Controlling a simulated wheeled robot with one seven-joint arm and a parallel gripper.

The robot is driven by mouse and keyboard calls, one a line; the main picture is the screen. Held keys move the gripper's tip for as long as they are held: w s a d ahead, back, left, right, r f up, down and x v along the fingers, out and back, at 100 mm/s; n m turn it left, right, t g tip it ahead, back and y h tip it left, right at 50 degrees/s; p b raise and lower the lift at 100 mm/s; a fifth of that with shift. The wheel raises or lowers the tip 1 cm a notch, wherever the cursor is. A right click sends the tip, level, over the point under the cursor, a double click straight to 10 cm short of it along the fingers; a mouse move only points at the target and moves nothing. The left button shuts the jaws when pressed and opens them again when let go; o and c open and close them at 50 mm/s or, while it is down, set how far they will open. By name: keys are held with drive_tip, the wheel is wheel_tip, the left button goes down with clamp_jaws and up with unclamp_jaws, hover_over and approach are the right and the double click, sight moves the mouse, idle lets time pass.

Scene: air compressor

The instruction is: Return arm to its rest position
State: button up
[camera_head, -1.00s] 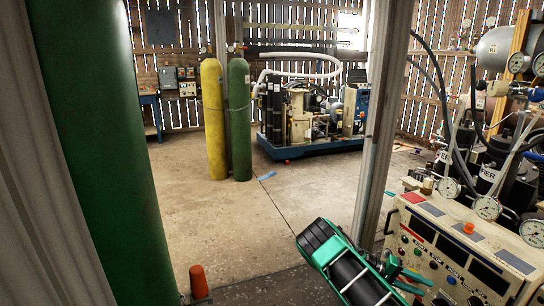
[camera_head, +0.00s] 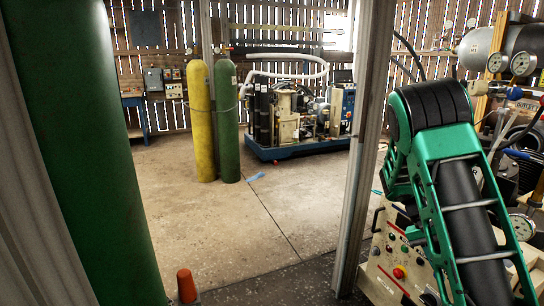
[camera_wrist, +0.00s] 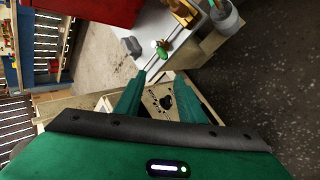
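My arm (camera_head: 455,185), green and black, is raised at the right of the head view, in front of the control panel. My gripper cannot be made out in the head view. In the wrist view my gripper (camera_wrist: 160,84) shows two teal fingers spread apart with a clear gap between them. Nothing is held between them. Below the fingers a light wooden surface with dark marks (camera_wrist: 160,100) shows, apart from them as far as I can tell.
The control panel (camera_head: 382,283) with knobs and gauges stands close behind my arm. A metal post (camera_head: 363,150) is just left of it. The concrete floor (camera_head: 220,225) between is clear.

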drive_tip(key=s+a+r+t+y, duration=0.1)
drive_tip(key=s+a+r, duration=0.3)
drive_tip(key=s, duration=0.4)
drive_tip(key=s+a+r+t+y, duration=0.2)
drive_tip(key=s+a+r, duration=0.2)
drive_tip(key=s, duration=0.5)
drive_tip(key=s+a+r+n+t+y, duration=0.1)
drive_tip(key=s+a+r+t+y, duration=0.1)
drive_tip(key=s+a+r, duration=0.3)
drive_tip(key=s, duration=0.4)
drive_tip(key=shift+a+t, duration=0.15)
drive_tip(key=shift+t, duration=0.15)
drive_tip(key=shift+w, duration=0.1)
drive_tip(key=shift+w+f, duration=0.15)
drive_tip(key=shift+w, duration=0.35)
